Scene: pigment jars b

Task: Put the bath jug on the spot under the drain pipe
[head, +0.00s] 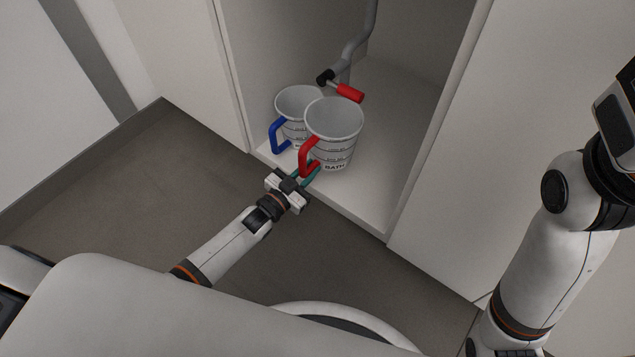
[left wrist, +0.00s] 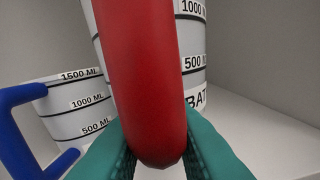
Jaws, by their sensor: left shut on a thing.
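The bath jug (head: 334,121) is a grey-white jug with dark scale marks, "BATH" lettering and a red handle. It is upright at the front of the open cabinet; whether its base touches the cabinet floor is unclear. My left gripper (head: 306,174) is shut on the lower part of the red handle, which also fills the middle of the left wrist view (left wrist: 146,75) between the teal fingers. The drain pipe (head: 356,43) comes down at the back of the cabinet. No marked spot is visible under it; the jugs hide part of that floor. My right gripper is out of view.
A similar jug with a blue handle (head: 278,138) stands close behind and left of the bath jug, partly hidden by it. A red-and-black valve handle (head: 349,93) sticks out from the pipe above the jugs. The cabinet floor (head: 385,125) is clear to the right.

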